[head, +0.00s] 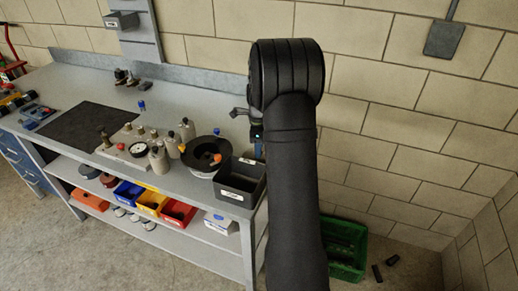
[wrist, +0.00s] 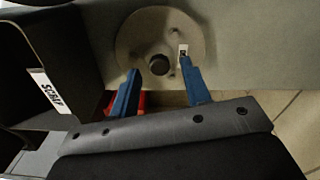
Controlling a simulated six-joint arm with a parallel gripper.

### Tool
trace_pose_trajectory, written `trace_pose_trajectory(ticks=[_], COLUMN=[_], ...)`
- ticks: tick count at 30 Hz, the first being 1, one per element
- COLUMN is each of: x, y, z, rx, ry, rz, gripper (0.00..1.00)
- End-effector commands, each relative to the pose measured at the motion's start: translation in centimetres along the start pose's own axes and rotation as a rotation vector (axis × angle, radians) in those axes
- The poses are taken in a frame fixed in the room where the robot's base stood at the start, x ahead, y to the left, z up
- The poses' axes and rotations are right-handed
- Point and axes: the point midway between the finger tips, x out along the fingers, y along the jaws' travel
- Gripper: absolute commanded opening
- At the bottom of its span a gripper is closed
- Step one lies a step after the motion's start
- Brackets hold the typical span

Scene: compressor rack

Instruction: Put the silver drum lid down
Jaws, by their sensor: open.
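The silver drum lid (wrist: 135,48) shows in the wrist view as a dull grey disc with a dark round knob at its middle and a small white tag. It appears to lie flat on the grey bench top. My gripper (wrist: 160,66) is open, its two blue fingers apart, with the knob in line between the fingertips. I see no finger touching the knob; the height gap cannot be told. In the head view, my arm hides most of the gripper, and I cannot make out the lid.
A black bin labelled SCRAP (wrist: 42,65) stands close left of the gripper; it also shows in the head view (head: 230,193). A black round dish (head: 188,153), bottles and fittings crowd the bench (head: 200,103). A green crate (head: 343,270) sits on the floor at right.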

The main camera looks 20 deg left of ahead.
Motion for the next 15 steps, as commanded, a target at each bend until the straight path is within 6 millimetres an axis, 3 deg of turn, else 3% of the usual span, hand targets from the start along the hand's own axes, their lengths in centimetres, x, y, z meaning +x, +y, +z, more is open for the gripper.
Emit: trace_pose_trajectory(ticks=[9,15], x=[-6.8,-9.9], y=[-0.1,-0.1], z=[0.0,0.0], rx=[0.0,0.0], ry=[-0.001,-0.001], rz=[-0.004,-0.002], gripper=[0.43,0.43])
